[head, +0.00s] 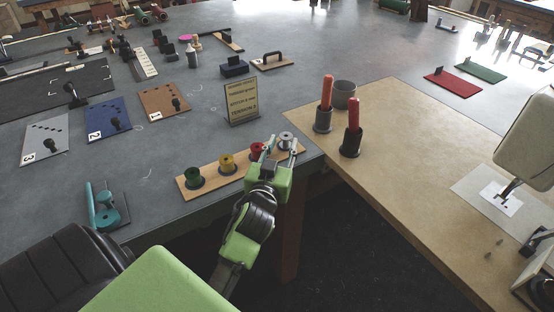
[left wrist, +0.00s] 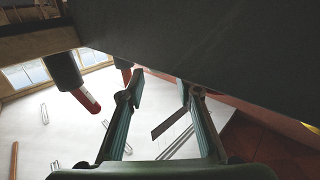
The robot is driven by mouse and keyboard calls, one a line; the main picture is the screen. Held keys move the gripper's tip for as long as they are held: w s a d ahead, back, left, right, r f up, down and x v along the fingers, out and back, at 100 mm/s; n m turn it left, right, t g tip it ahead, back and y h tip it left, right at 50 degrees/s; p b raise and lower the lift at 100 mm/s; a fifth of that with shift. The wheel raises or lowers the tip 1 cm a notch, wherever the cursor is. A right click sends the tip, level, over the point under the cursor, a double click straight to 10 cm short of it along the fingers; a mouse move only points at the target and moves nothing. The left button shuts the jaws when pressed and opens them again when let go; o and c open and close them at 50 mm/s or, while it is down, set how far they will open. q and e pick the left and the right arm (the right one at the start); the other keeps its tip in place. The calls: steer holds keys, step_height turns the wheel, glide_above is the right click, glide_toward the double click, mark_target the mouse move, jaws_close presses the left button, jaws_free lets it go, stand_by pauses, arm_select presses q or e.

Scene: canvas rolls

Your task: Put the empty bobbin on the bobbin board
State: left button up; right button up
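The bobbin board (head: 210,182) is a light wooden strip along the near edge of the grey table. A green bobbin (head: 195,178), a yellow bobbin (head: 227,163) and a red bobbin (head: 257,151) stand on it. A pale silver bobbin without visible thread (head: 286,140) shows at its right end; my fingers partly hide its lower part, so its seating is unclear. My left gripper (head: 281,149) is open, its fingers apart around or just in front of this bobbin. In the left wrist view the left gripper (left wrist: 158,88) shows no bobbin between its fingers. My right gripper is not in view.
A sign (head: 241,104) stands behind the board. Two red rods in dark holders (head: 350,143) and a grey cup (head: 344,94) stand on the wooden table at right. A teal fixture (head: 104,208) sits left of the board. The grey table behind the board has bare patches.

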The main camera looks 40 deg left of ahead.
arm_select(q)
steer(key=v, duration=0.7)
steer(key=shift+b, duration=0.4)
steer(key=shift+r, duration=0.1)
